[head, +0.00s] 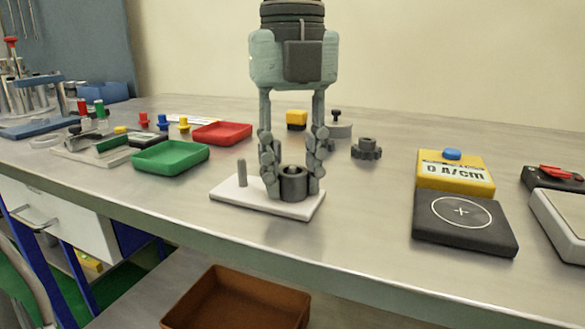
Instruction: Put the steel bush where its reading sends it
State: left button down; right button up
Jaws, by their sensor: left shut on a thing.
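The steel bush (293,184) is a dark grey ring at the right end of a white base plate (235,200). A thin grey peg (242,173) stands upright at the plate's left end. My left gripper (293,186) points straight down from above and is shut on the bush, one finger on each side. I cannot tell whether the bush rests on the plate or is just above it. A yellow meter (454,172) reads 0 A/cm, and its black pad (464,224) with a white circle and cross lies in front, empty. My right gripper is not in view.
A green tray (171,157) and a red tray (222,132) stand at the left, both empty. A brown bin (240,299) sits below the table's front edge. The bench between plate and pad is clear.

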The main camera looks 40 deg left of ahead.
pick_arm(q)
jog(key=c, duration=0.6)
grip_release()
jog(key=shift+c, duration=0.2)
jog(key=shift+r+p, duration=2.55)
jog(key=shift+r, duration=0.95)
jog(key=shift+s+f, duration=0.1)
